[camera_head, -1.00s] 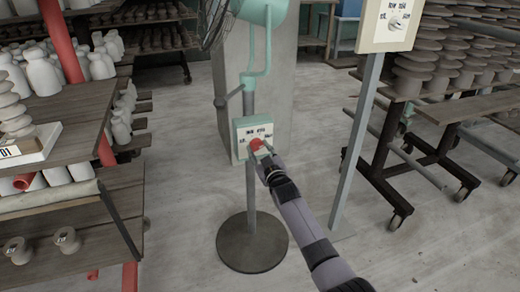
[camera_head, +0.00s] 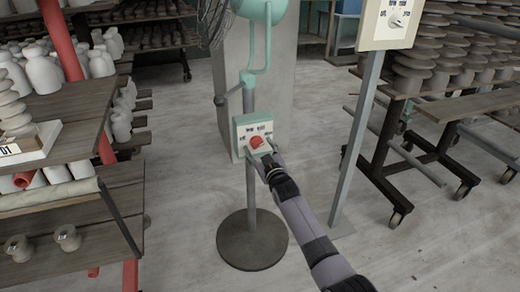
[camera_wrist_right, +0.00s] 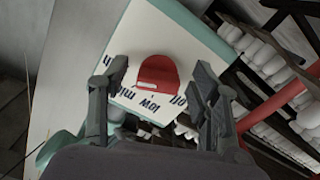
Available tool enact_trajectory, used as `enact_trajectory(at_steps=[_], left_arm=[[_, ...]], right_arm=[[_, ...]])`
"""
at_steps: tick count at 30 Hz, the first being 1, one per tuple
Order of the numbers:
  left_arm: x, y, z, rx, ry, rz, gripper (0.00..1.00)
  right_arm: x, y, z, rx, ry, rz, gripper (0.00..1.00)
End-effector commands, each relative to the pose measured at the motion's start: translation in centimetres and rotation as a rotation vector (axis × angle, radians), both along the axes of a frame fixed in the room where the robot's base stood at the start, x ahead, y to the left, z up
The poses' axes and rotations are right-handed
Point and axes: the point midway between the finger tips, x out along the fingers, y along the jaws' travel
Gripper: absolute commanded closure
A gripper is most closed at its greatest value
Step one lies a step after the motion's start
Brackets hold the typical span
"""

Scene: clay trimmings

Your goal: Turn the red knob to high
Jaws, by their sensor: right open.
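The red knob (camera_head: 256,142) is on the front of a pale control box with teal sides (camera_head: 239,128) on the fan's stand. Dark labels run around the knob; in the right wrist view "low" and "off" can be read, others are partly hidden. In that view the knob (camera_wrist_right: 158,75) shows a white mark on its lower left edge, on the side of "low". My right gripper (camera_head: 261,150) is open in front of the box. Its two fingers stand on either side of the knob, with gaps showing in the wrist view. My left gripper is not in view.
The fan's round dark base (camera_head: 252,240) stands on the floor below. A second panel with a pale knob (camera_head: 398,20) is on a grey post at the right. Shelves of pottery (camera_head: 75,150) stand at the left, and a wheeled rack (camera_head: 430,110) at the right.

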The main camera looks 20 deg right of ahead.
Motion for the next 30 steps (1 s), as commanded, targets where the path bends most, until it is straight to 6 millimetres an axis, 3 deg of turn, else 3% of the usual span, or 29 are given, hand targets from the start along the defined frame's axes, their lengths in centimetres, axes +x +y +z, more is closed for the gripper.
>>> enact_trajectory(at_steps=[6,11,24,30], left_arm=[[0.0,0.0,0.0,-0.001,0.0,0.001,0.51],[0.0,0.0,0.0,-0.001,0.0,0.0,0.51],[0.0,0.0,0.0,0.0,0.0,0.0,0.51],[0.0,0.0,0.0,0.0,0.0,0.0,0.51]], right_arm=[[-0.2,0.0,0.0,-0.001,-0.001,0.0,0.43],[-1.5,0.0,0.0,-0.001,-0.001,0.0,0.43],[-9.3,-0.4,0.0,-0.001,0.0,0.0,0.43],[-11.5,-0.4,0.0,-0.001,0.0,0.0,0.43]])
